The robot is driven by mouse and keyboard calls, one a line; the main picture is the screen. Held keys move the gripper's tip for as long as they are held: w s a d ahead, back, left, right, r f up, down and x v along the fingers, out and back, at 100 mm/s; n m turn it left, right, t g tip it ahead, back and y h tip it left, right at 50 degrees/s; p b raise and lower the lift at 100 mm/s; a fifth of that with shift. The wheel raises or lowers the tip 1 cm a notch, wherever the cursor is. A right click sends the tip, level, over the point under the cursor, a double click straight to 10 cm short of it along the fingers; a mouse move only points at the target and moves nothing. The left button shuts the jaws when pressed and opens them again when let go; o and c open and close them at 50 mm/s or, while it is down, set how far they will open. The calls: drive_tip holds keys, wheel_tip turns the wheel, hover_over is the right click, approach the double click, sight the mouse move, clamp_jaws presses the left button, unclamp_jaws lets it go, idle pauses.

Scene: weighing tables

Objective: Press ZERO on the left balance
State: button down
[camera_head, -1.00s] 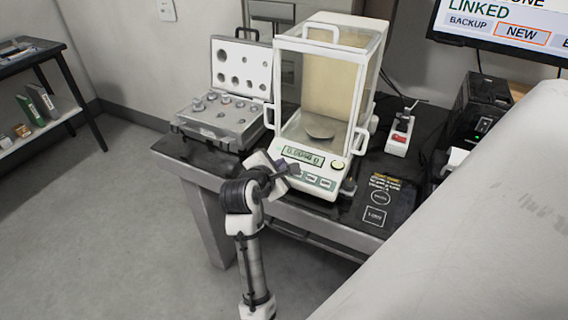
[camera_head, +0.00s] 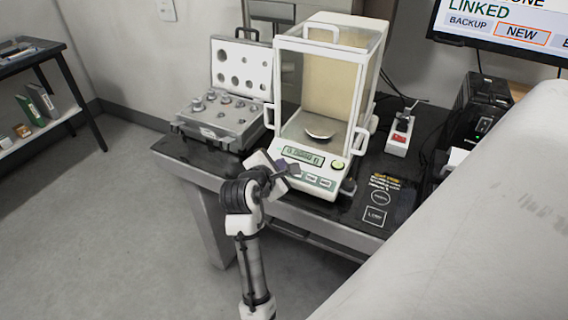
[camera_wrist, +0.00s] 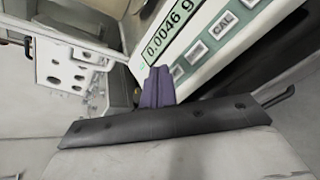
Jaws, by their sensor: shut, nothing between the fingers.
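The balance (camera_head: 325,100) is a white draft-shield unit with glass panes and a round pan (camera_head: 320,134) inside. Its front panel has a green display (camera_head: 303,156) and a row of grey keys. In the wrist view the display (camera_wrist: 170,36) reads 0.0046 g, and one key (camera_wrist: 222,24) is marked CAL. My gripper (camera_head: 291,166) is shut and empty at the left end of the key row. Its purple fingers (camera_wrist: 158,86) also show in the wrist view, beside the leftmost visible key (camera_wrist: 177,72). I cannot tell whether they touch the panel. That key's label is unreadable.
An open grey case of weights (camera_head: 217,117) stands left of the balance on the dark table (camera_head: 185,158). A monitor (camera_head: 500,28) is at upper right. Floor is clear at left.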

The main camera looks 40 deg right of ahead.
idle(0.3)
drive_tip(key=shift+d+f, duration=0.1)
drive_tip(key=shift+f, duration=0.3)
drive_tip(key=shift+w+d+f, duration=0.1)
drive_tip(key=shift+d+f, duration=0.05)
drive_tip(key=shift+f, duration=0.2)
idle(0.5)
drive_tip(key=shift+r, duration=0.1)
drive_tip(key=shift+a+r+p, duration=0.3)
drive_tip(key=shift+r+p, duration=0.35)
drive_tip(key=shift+p, duration=0.3)
drive_tip(key=r+p, duration=0.1)
drive_tip(key=a+r+p, duration=0.1)
drive_tip(key=r+p, duration=0.1)
drive_tip(key=s+r+p, duration=0.1)
drive_tip(key=p, duration=0.1)
drive_tip(key=shift+a+r, duration=0.3)
drive_tip(key=shift+r, duration=0.05)
idle(0.6)
